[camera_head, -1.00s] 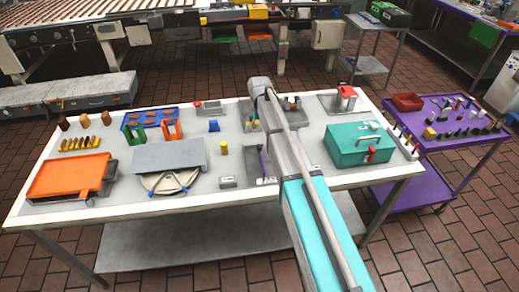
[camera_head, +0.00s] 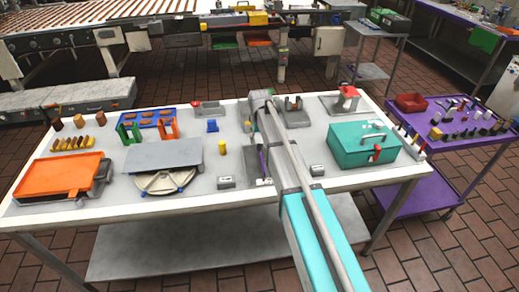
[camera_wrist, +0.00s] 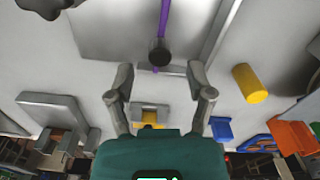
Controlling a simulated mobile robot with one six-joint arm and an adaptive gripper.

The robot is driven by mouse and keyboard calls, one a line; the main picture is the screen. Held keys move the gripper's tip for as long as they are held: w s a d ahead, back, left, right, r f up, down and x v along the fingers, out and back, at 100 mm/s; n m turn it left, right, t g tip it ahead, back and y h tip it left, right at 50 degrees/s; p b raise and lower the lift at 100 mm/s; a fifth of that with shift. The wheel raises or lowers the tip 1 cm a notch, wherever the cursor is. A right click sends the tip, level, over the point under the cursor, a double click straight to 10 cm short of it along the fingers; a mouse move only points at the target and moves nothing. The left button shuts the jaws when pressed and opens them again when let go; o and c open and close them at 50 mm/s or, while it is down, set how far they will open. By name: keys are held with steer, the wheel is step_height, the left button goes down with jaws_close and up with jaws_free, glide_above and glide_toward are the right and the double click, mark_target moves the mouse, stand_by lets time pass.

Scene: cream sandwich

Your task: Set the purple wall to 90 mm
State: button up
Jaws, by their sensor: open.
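The purple wall (camera_wrist: 163,18) shows in the wrist view as a thin upright strip standing in a grey tray (camera_wrist: 110,30), with a dark round knob (camera_wrist: 160,52) at its near end. In the head view a sliver of the purple wall (camera_head: 264,161) shows just left of my arm, which hides most of its tray. My gripper (camera_wrist: 160,68) is open and empty. Its two fingers stand apart on either side of the knob in the wrist picture, and no contact is visible. Any scale markings are too small to read.
A yellow cylinder (camera_head: 222,147) stands left of the purple wall. A round board under a grey plate (camera_head: 163,155) and an orange tray (camera_head: 60,177) lie farther left. A teal box (camera_head: 362,145) stands right of my arm. The table's front strip is mostly clear.

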mark_target(261, 157)
steer(key=shift+f+b, duration=1.1)
steer(key=shift+f, duration=0.35)
jaws_close()
